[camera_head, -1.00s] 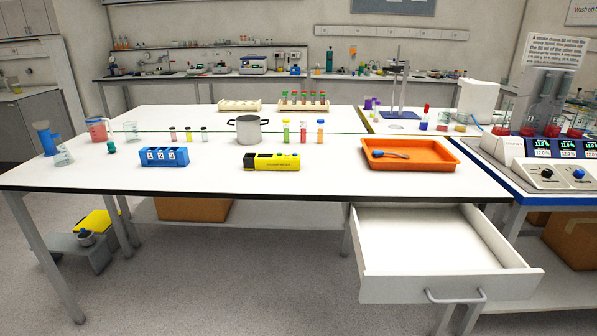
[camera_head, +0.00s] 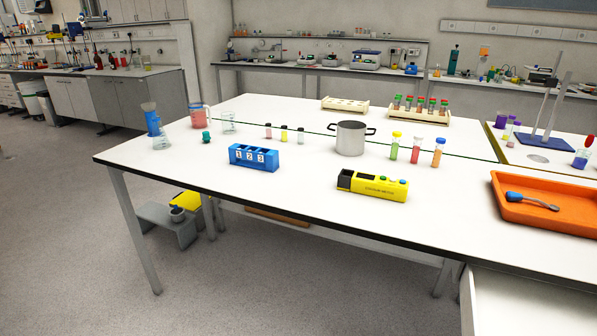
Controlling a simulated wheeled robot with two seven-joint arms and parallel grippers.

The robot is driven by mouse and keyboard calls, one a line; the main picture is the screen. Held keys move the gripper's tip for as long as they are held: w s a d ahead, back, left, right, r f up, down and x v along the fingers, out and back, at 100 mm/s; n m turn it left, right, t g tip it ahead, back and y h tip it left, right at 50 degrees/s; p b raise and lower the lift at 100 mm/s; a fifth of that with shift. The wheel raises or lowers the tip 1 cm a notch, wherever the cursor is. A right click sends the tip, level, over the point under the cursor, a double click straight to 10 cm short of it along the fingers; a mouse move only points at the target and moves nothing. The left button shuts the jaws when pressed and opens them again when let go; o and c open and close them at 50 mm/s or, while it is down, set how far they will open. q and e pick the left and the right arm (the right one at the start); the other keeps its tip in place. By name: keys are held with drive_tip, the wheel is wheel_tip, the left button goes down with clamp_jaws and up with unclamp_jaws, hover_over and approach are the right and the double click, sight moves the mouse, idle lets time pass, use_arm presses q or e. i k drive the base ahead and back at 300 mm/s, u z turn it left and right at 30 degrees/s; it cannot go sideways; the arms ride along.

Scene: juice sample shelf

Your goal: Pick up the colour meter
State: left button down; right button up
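The colour meter (camera_head: 372,187) is a yellow box with a black end on its left and small coloured buttons on top. It lies near the front edge of the white table (camera_head: 300,205), between the blue numbered rack and the orange tray. Nothing touches it. Neither of my grippers shows in the head view.
A blue rack (camera_head: 254,157) marked 1, 2, 3 stands left of the meter. A steel pot (camera_head: 350,138) and several coloured vials (camera_head: 415,150) stand behind it. An orange tray (camera_head: 525,212) with a blue spoon (camera_head: 531,201) lies to the right, above an open drawer (camera_head: 530,305).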

sight(368, 184)
drive_tip(key=u, duration=0.2)
drive_tip(key=i, duration=1.15)
drive_tip(key=z, duration=0.25)
